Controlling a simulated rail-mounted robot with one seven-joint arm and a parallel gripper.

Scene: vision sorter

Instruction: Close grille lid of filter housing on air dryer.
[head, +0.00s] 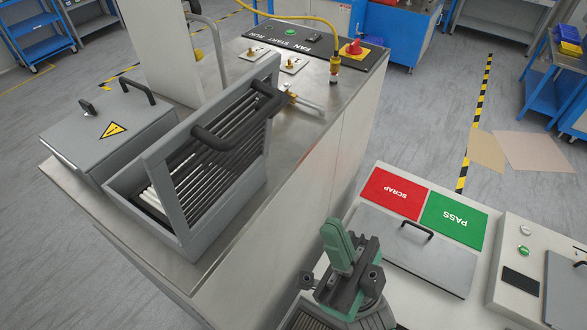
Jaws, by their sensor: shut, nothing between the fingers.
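The filter housing (140,205) is a grey open-topped box on the steel top of the dryer cabinet, left of centre in the head view. Its grille lid (168,175), a grey frame with dark bars, stands raised and steeply tilted along the housing's right side. Black handles (222,138) project from the lid's upper part. Pale filter rods or pleats show behind the bars; the hinge is hidden. My gripper (338,240), with green fingers on a dark body, is at lower centre. It is shut and empty, pointing up, to the right of and apart from the lid.
A grey box with a warning triangle (110,130) stands left of the housing. A control panel (312,40), yellow hose and brass fittings lie behind it. At right, a bench holds red SCRAP (393,192) and green PASS (453,220) areas and a grey handled cover (400,250).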

